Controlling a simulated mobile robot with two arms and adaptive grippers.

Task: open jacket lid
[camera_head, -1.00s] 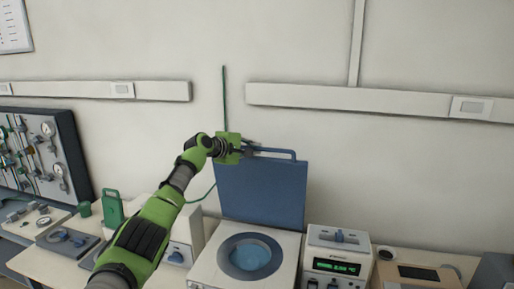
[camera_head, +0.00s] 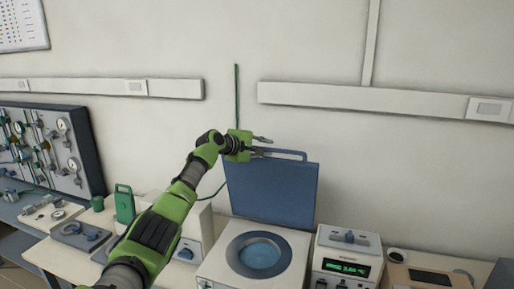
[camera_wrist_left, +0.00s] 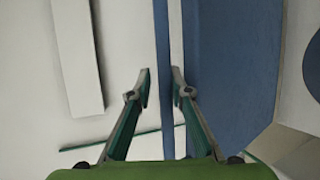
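The blue jacket lid (camera_head: 270,192) stands raised, close to upright, behind the round opening (camera_head: 259,255) of a white unit (camera_head: 218,262). It also fills the right half of the left wrist view (camera_wrist_left: 235,60). A thin blue handle bar (camera_head: 290,153) runs along its top edge. My left gripper (camera_head: 269,147) is at the left part of this bar, with its fingers spread. In the left wrist view the bar (camera_wrist_left: 163,40) passes between the open fingertips (camera_wrist_left: 161,74), with gaps visible. My right gripper is in neither view.
A white instrument with a green display (camera_head: 346,267) stands right of the unit. A green object (camera_head: 124,205) and small devices stand on the bench at left, near a gauge panel (camera_head: 60,150).

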